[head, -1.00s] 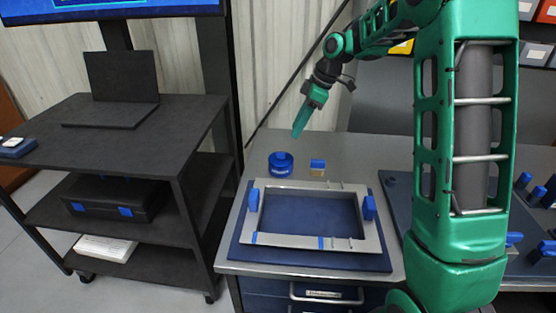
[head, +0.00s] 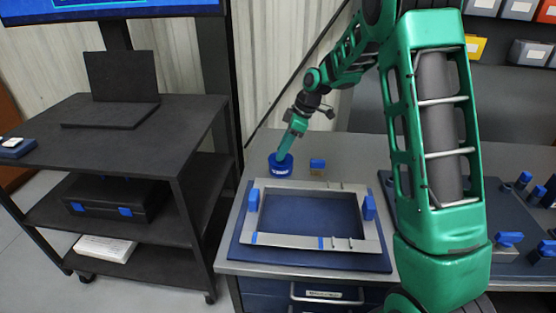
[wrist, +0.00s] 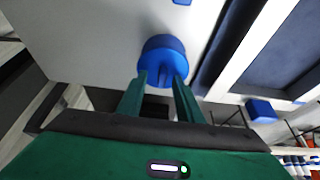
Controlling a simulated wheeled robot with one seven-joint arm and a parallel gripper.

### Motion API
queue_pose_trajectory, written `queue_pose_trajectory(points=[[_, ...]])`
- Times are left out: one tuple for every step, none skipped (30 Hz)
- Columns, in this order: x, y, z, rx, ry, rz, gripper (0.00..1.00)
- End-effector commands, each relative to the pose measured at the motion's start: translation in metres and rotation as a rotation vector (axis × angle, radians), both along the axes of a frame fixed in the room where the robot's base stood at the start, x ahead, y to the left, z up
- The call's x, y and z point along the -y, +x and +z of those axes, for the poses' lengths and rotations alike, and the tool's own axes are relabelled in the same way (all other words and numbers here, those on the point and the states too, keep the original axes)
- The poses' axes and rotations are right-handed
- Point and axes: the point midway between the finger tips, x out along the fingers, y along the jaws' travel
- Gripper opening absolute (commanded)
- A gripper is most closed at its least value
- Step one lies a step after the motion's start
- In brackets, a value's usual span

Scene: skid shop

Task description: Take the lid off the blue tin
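The blue tin (head: 281,169) stands upright on the grey bench top behind the metal frame. A white label shows on its front. My gripper (head: 284,155) points down at the tin from above, and its fingertips hide much of the lid. In the wrist view the blue lid (wrist: 165,48) lies just ahead of the gripper (wrist: 161,78). The two green fingers stand apart, with their tips over the near part of the lid. I cannot tell whether they touch it.
A small blue-topped block (head: 317,164) stands right of the tin. A metal frame (head: 345,243) with blue clamps lies in front on a blue board (head: 236,254). A dark cart (head: 190,112) stands to the left. The bench left of the block is otherwise mostly clear.

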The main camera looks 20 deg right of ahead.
Motion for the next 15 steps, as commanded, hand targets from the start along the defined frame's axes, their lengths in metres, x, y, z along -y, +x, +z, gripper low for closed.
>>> queue_pose_trajectory(points=[[-0.0001,0.0002,-0.0009,0.001,0.000,0.000,0.33],[-0.0001,0.0002,-0.0009,0.001,0.000,0.000,0.33],[0.0001,0.0003,-0.0006,0.001,0.000,0.000,0.33],[0.0000,0.0002,-0.0006,0.001,0.000,0.000,0.33],[0.0000,0.0002,-0.0005,0.001,0.000,0.000,0.33],[0.0000,0.0002,-0.0005,0.000,0.000,-0.001,0.30],[0.0000,0.0002,-0.0005,0.000,0.000,-0.001,0.23],[0.0000,0.0002,-0.0004,0.000,0.000,-0.001,0.16],[0.0000,0.0002,-0.0004,0.000,0.000,-0.001,0.07],[0.0001,0.0002,-0.0003,0.000,0.000,-0.001,0.00],[0.0001,0.0002,-0.0003,0.000,0.000,-0.001,0.00],[0.0001,0.0002,-0.0003,0.000,0.000,-0.001,0.00],[0.0001,0.0002,-0.0003,0.000,0.000,-0.001,0.00],[0.0001,0.0002,-0.0003,0.000,0.000,-0.001,0.00],[0.0001,0.0002,-0.0003,0.000,0.000,-0.001,0.00]])
